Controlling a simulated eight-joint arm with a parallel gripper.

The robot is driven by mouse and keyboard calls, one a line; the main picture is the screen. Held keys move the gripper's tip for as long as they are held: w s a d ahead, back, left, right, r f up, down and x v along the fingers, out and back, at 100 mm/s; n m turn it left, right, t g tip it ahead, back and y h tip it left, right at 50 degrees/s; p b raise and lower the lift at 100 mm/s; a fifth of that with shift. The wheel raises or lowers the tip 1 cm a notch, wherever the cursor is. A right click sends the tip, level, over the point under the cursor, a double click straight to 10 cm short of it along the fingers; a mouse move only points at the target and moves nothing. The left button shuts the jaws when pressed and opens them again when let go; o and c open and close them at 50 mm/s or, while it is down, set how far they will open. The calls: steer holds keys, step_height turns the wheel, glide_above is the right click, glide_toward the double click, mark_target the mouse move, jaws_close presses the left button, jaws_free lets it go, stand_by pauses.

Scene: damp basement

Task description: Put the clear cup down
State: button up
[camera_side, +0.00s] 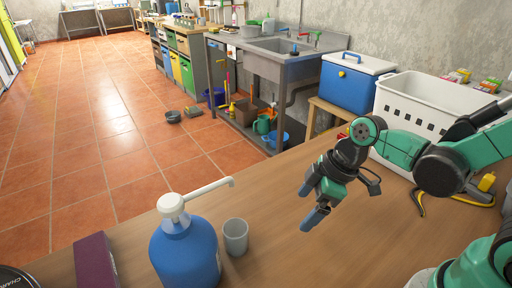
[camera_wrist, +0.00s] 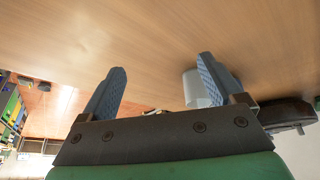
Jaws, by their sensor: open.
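The clear cup (camera_side: 235,237) stands upright on the wooden table, just right of the blue pump bottle (camera_side: 186,252). My gripper (camera_side: 309,203) is open and empty, above the table to the right of the cup and apart from it. In the wrist view my gripper's two blue-grey fingers (camera_wrist: 162,64) are spread with nothing between their tips. The cup (camera_wrist: 191,90) shows there behind the right finger, which hides part of it.
A dark purple box (camera_side: 96,262) lies left of the bottle. A white basket (camera_side: 432,100) and a blue cooler (camera_side: 352,82) stand behind my arm. A yellow-and-black tool (camera_side: 420,204) lies at the right. The table (camera_side: 285,255) right of the cup is bare.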

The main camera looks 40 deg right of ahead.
steer(key=d+r+m+t+h, duration=0.3)
steer(key=d+r+m+t, duration=0.1)
steer(key=r+m, duration=0.4)
steer(key=shift+d+r+m, duration=0.15)
steer(key=shift+d+m, duration=0.35)
steer(key=shift+m, duration=0.5)
steer(key=shift+w, duration=0.1)
